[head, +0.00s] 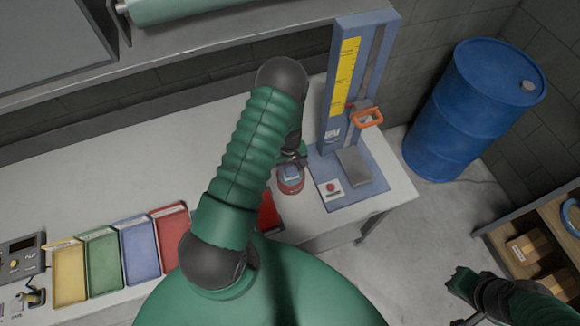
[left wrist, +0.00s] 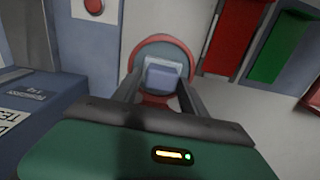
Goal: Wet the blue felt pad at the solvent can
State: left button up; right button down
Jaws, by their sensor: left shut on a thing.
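My left gripper (head: 292,163) is shut on the blue felt pad (head: 291,173), a small blue block. In the left wrist view the pad (left wrist: 163,76) sits between the two finger tips (left wrist: 163,90). The red solvent can (head: 290,187) stands on the bench, and the pad is over its round top. The can's red rim (left wrist: 153,42) shows around and behind the pad in the left wrist view. I cannot tell whether the pad touches the can's top. My right gripper (head: 463,282) is at the lower right, away from the bench; its jaws are unclear.
A blue upright stand (head: 335,125) with an orange handle (head: 367,118) is right of the can. Yellow (head: 70,272), green (head: 103,262), blue (head: 138,250) and red (head: 172,237) trays line the bench's left front. A blue barrel (head: 465,105) stands on the floor beyond the bench.

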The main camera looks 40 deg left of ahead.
aim_at(290, 167)
pick_arm(q)
notch_tip(290, 167, up, 3)
jog(key=shift+w+f+p, duration=0.1)
jog(key=shift+w+p, duration=0.05)
jog(key=shift+p, duration=0.75)
jog(key=shift+r+p, duration=1.4)
jog(key=shift+r, duration=0.7)
jog(key=shift+f+b, duration=0.15)
jog(key=shift+b, duration=0.15)
jog(key=d+f+m+b, duration=0.1)
jog(key=d+m+b, duration=1.1)
jog(key=d+b, duration=0.5)
jog(key=b, duration=0.5)
jog(key=shift+f, duration=0.15)
